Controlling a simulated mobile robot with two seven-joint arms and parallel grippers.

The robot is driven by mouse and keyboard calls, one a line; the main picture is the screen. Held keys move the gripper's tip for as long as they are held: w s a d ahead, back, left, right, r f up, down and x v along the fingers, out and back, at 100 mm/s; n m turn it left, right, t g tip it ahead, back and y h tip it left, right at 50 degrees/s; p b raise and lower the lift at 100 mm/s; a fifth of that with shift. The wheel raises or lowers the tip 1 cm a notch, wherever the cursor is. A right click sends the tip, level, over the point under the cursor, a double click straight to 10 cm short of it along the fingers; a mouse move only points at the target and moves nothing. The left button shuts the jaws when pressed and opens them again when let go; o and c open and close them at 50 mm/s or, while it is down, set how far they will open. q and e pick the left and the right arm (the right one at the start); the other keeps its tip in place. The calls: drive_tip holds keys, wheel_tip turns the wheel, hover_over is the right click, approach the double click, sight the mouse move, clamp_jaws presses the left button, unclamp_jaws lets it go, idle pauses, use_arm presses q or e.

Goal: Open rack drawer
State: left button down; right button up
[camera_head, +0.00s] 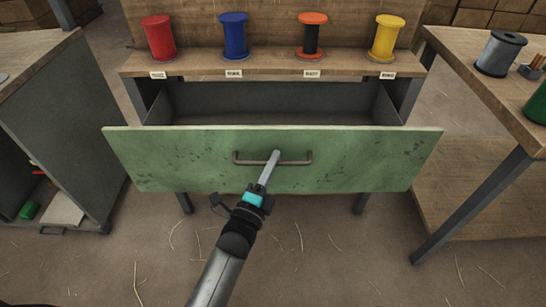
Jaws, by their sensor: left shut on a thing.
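The rack drawer (370,160) has a worn green front with dark spots and is pulled well out of the wooden-topped rack (205,64). Its grey inside (270,100) shows and looks empty. A metal bar handle (302,161) sits at the middle of the drawer front. My left gripper (275,157) reaches up from the bottom of the view and is shut on the handle. My right gripper is not in view.
Red (160,40), blue (234,37), orange-and-black (312,36) and yellow (386,38) spools stand on the rack top above labels. A grey cabinet (75,130) stands left. A wooden table (470,60) stands right, with a grey spool (500,54). Straw litters the floor (350,260).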

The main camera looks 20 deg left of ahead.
use_arm(q)
drive_tip(key=shift+s+d, duration=0.15)
drive_tip(key=shift+s, duration=0.5)
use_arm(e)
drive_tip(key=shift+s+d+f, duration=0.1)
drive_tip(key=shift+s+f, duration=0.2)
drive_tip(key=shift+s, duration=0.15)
use_arm(q)
drive_tip(key=c, duration=1.2)
unclamp_jaws()
drive_tip(key=shift+o, duration=0.2)
drive_tip(key=p+v, duration=0.3)
drive_tip(key=v, duration=1.2)
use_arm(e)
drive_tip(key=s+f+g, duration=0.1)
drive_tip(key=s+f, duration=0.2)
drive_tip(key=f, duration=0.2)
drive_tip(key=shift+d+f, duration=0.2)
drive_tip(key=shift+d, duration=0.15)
use_arm(q)
drive_tip(key=shift+f, duration=0.2)
